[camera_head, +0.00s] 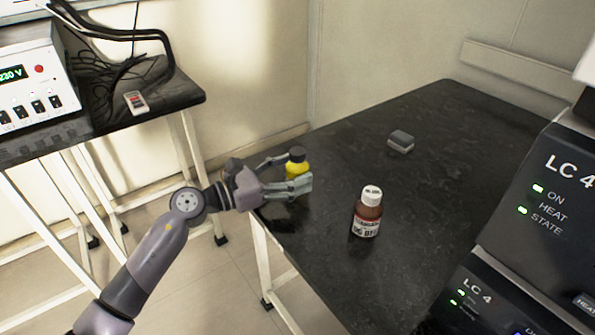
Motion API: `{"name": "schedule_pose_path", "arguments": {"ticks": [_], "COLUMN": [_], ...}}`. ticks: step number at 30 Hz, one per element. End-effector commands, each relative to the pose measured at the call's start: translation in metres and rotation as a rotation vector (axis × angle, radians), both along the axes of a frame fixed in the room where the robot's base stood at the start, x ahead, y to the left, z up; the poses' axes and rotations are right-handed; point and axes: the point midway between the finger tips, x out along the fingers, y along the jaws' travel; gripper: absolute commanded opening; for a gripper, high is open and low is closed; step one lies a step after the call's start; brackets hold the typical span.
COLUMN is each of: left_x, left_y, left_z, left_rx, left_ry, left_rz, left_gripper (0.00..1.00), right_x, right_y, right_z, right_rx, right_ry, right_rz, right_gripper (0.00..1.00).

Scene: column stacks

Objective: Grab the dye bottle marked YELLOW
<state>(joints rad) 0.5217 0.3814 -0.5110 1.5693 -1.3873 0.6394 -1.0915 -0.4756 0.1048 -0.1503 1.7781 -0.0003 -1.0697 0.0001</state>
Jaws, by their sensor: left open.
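My right gripper is not in view.
A brown bottle with a white cap (367,212) stands to the right on the black table (440,130). A small grey block (401,141) lies farther back. LC 4 instrument units (545,210) fill the right side. A side bench (185,88) holds a power unit (30,80) and cables.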

Motion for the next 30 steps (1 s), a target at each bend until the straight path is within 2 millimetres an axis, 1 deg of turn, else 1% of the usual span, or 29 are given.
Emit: {"name": "schedule_pose_path", "arguments": {"ticks": [1,3,11,30], "left_x": [0.0029,0.0056,0.0067,0.0065], "left_y": [-0.006,-0.0106,-0.0123,-0.012], "left_z": [0.0002,-0.0002,-0.0007,-0.0007], "left_rx": [-0.001,0.0,0.001,0.001], "left_ry": [0.0,0.001,0.0,0.0], "left_rz": [-0.001,0.0,0.0,0.0], "left_gripper": [0.67,0.67,0.67,0.24], "right_x": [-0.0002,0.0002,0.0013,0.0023], "right_y": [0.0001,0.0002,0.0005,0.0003], "right_z": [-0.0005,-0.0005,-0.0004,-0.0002], "right_rx": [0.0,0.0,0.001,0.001], "right_ry": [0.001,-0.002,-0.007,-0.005], "right_rz": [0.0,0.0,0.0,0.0], "right_gripper": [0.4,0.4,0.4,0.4]}}
